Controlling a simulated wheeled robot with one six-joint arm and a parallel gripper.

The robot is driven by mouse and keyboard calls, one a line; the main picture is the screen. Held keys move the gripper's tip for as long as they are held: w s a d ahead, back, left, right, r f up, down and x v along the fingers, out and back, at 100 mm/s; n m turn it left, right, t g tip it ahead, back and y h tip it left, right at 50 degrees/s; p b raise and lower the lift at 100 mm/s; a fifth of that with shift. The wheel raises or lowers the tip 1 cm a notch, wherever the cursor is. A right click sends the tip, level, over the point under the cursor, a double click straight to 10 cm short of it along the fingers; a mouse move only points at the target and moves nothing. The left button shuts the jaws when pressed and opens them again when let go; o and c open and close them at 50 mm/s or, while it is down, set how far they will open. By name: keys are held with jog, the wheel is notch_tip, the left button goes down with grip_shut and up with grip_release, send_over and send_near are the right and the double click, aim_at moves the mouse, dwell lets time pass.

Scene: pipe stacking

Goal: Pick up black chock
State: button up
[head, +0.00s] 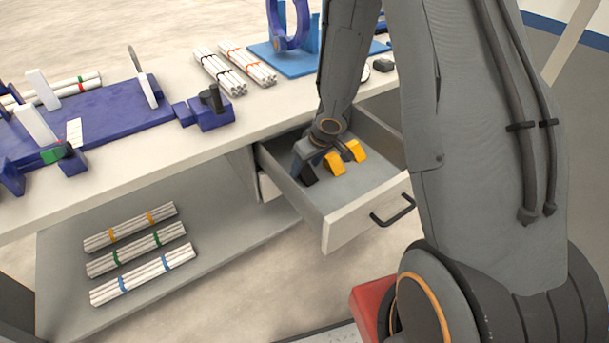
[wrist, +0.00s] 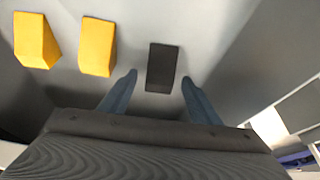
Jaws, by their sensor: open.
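The black chock (head: 308,175) lies in the open drawer, at the left end of a row with two yellow chocks. In the wrist view the black chock (wrist: 162,67) is a dark block on the grey drawer floor. My gripper (head: 316,158) reaches down into the drawer over it and partly hides it in the head view. In the wrist view the two blue fingers of my gripper (wrist: 158,82) are apart. One is on each side of the black chock, with a gap on both sides. Nothing is held.
Two yellow chocks (head: 335,163) (wrist: 97,47) lie beside the black one. The drawer (head: 375,197) has walls close around my gripper. Above it, the bench top (head: 150,150) holds pipe bundles and a blue fixture (head: 100,125). More pipe bundles (head: 137,248) lie on the lower shelf.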

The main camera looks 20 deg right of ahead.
jog(key=shift+c, duration=0.4)
jog(key=c, duration=1.1)
